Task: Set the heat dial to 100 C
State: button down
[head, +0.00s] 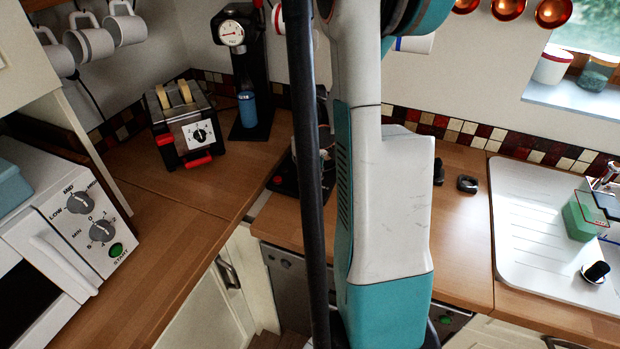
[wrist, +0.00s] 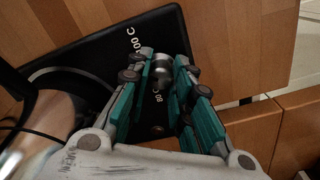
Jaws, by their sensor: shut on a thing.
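The heat dial (wrist: 162,72) is a small silver-grey knob on a black base plate (wrist: 100,50) in the wrist view. White marks on the plate read "100 C" above left of the dial and "80" below it. My gripper (wrist: 167,68) has its teal-padded fingers on either side of the dial and is shut on it. I cannot tell which mark the dial points to. In the head view my arm hides the dial and my gripper; part of the black base (head: 284,186) shows left of the arm.
A shiny metal vessel (wrist: 35,140) stands at the left in the wrist view, with a dark cable nearby. In the head view, a toaster (head: 190,125) and a microwave (head: 60,225) stand left; a sink drainer (head: 540,220) is right.

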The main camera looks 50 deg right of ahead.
jog(key=shift+m+b, duration=0.35)
jog(key=shift+m, duration=1.65)
jog(key=c, duration=1.4)
grip_release()
jog(key=shift+c, duration=0.2)
notch_tip(320, 180, up, 12)
